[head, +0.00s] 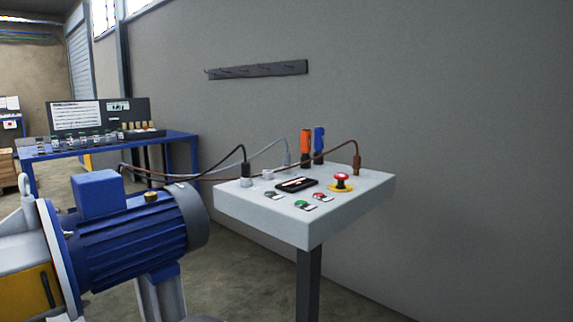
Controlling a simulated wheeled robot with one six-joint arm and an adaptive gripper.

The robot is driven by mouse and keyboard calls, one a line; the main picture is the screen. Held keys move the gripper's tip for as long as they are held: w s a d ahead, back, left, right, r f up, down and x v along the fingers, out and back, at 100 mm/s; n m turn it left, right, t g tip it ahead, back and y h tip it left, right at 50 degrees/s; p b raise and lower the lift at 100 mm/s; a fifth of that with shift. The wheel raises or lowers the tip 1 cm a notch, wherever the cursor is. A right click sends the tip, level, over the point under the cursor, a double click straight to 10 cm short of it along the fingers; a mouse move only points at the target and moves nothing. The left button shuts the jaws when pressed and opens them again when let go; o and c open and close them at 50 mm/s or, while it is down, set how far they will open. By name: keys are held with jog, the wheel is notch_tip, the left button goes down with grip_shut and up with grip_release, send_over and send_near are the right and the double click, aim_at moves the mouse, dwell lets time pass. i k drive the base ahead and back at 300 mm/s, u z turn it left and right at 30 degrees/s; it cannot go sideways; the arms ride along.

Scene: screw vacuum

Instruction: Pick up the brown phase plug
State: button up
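The brown phase plug (357,162) stands upright near the back right of the white panel top (318,222). Its brown cable (265,177) arches over the panel and runs left toward the blue motor. A black plug (245,170) stands at the panel's left edge, and a grey plug (286,158) stands near its back edge, each on its own cable. My gripper is not in view, and nothing touches the brown plug.
Orange (306,143) and blue (319,142) handled tools stand at the panel's back, left of the brown plug. A red emergency button (342,181) is in front of it. The blue motor (138,228) is at left. Open floor lies between motor and panel post (309,285).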

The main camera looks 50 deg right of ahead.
aim_at(356, 166)
jog(key=u, duration=0.75)
jog(key=k, duration=0.8)
jog(key=z, duration=1.45)
jog(key=i, duration=0.45)
jog(key=z, duration=0.05)
